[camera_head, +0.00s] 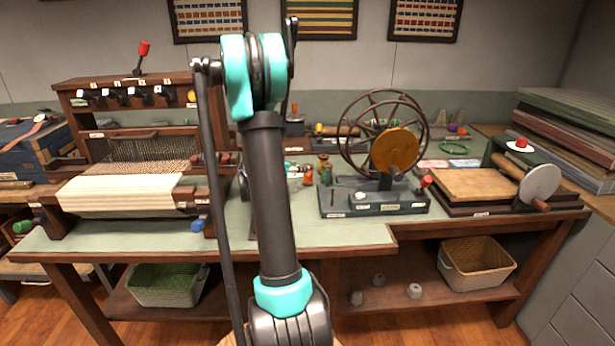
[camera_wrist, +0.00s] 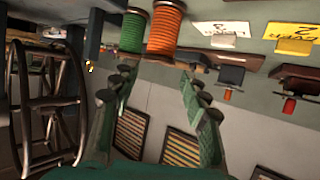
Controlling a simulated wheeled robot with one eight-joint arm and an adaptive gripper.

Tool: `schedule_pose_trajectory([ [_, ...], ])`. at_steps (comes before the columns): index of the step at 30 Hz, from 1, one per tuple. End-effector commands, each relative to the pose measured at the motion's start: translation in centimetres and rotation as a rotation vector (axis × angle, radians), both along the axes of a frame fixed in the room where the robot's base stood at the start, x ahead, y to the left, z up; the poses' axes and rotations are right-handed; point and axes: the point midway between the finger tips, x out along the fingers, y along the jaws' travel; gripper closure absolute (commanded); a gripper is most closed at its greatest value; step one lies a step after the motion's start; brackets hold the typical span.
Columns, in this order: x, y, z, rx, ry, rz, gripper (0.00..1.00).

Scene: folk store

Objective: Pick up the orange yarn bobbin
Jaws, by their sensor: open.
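The orange yarn bobbin (camera_head: 308,177) stands on the green-topped bench, just right of my arm in the head view. It also shows at the top of the wrist view (camera_wrist: 165,28), where the picture is upside down and its end is cut off. A green bobbin (camera_wrist: 132,32) is close beside it; it also shows in the head view (camera_head: 325,172). My gripper (camera_wrist: 158,78) is open and empty. Its fingertips are apart from the orange bobbin, which appears beyond them, roughly between the two fingers in the picture. My arm hides most of the gripper in the head view.
A spinning wheel device (camera_head: 385,150) stands right of the bobbins. A wooden loom (camera_head: 130,165) is on the left. A drum-and-board device (camera_head: 490,185) is at the right end. Bare bench top (camera_head: 340,238) lies in front. Baskets (camera_head: 478,265) sit on the lower shelf.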

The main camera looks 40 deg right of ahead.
Motion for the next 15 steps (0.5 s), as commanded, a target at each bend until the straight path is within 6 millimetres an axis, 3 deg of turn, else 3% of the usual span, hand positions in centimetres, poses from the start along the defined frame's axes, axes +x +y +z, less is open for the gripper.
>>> schedule_pose_trajectory([
  [3, 0.5, -1.5, -0.7, 0.001, 0.001, -0.001, 0.54],
  [15, 1.2, -4.0, -1.8, 0.0, 0.001, -0.002, 0.54],
])
